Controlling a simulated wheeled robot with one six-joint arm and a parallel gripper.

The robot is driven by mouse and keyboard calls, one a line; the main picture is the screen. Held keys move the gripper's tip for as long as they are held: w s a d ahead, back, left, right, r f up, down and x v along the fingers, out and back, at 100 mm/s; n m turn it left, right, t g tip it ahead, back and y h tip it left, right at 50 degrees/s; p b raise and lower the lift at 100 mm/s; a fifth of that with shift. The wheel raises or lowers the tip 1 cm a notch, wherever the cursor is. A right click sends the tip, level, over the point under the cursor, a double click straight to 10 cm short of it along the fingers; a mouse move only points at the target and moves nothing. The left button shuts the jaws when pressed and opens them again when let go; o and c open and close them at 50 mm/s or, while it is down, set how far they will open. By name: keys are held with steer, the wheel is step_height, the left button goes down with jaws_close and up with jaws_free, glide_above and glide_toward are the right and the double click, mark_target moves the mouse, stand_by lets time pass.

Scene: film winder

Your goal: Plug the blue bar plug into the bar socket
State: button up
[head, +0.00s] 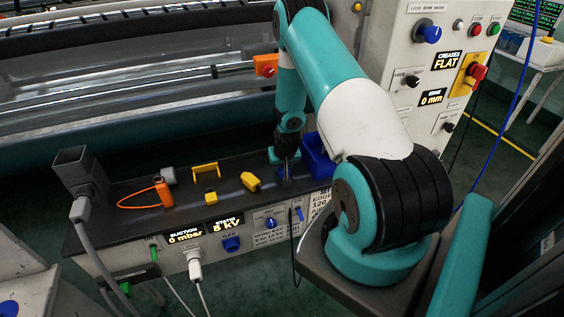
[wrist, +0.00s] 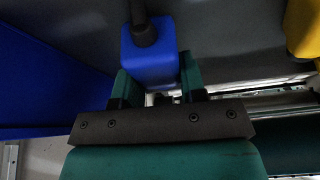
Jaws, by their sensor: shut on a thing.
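My gripper (head: 284,160) is low over the right part of the dark bench top, beside the blue bin. In the wrist view my gripper (wrist: 154,76) has its teal fingers closed on the two sides of the blue bar plug (wrist: 150,58). A dark round cable end comes out of the plug toward the top of that view. The bar socket (head: 231,243) looks like the blue round fitting on the bench's front panel, left of and below my gripper.
The blue bin (head: 318,157) is close beside my gripper. Yellow pieces (head: 251,181), an orange clip (head: 164,194) and a grey post (head: 80,170) stand on the bench. A white plug (head: 194,262) and a green plug (head: 154,254) sit in the front panel. A dark cable (head: 293,245) hangs in front.

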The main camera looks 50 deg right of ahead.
steer(key=shift+f, duration=0.2)
steer(key=shift+f+b, duration=0.15)
steer(key=shift+b, duration=0.2)
steer(key=o, duration=1)
steer(key=shift+p, duration=0.35)
